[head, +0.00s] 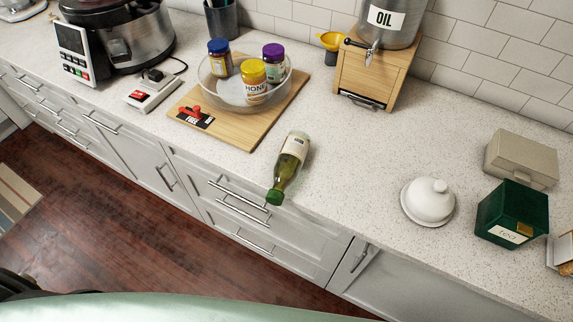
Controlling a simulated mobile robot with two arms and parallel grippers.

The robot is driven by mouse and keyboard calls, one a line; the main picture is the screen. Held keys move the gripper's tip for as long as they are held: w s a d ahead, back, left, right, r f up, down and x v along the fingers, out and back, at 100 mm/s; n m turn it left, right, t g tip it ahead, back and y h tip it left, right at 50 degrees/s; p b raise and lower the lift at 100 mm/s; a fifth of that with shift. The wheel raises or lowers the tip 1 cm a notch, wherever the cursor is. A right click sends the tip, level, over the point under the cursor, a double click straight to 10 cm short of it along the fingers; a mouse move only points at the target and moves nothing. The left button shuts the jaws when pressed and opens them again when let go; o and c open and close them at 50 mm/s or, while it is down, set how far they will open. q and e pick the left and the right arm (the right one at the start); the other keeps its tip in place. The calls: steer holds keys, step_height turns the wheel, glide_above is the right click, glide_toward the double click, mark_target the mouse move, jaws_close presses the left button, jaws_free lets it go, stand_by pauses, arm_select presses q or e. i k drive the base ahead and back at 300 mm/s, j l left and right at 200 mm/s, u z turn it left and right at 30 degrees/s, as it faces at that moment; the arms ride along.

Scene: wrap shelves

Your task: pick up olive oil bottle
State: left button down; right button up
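The olive oil bottle (288,168) lies on its side on the speckled counter, near the front edge. It is green glass with a pale label and a green cap. The cap end points toward the front edge and appears to reach or slightly overhang it. Neither of my grippers shows in the head view.
A wooden board (225,131) holds a glass bowl (228,88) with several jars, behind and left of the bottle. A white butter dish (427,201) and a green box (510,212) stand to the right. The counter (345,165) between bottle and dish is clear.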

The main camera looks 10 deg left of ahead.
mark_target(286, 170)
steer(key=j+z, duration=0.25)
steer(key=j, duration=0.2)
steer(key=j+z, duration=0.25)
steer(key=j, duration=0.2)
steer(key=k+j+z, duration=0.25)
steer(key=j, duration=0.15)
steer(key=j+z, duration=0.25)
steer(key=j, duration=0.2)
steer(key=k+j+z, duration=0.25)
steer(key=i+j, duration=0.05)
steer(key=j, duration=0.1)
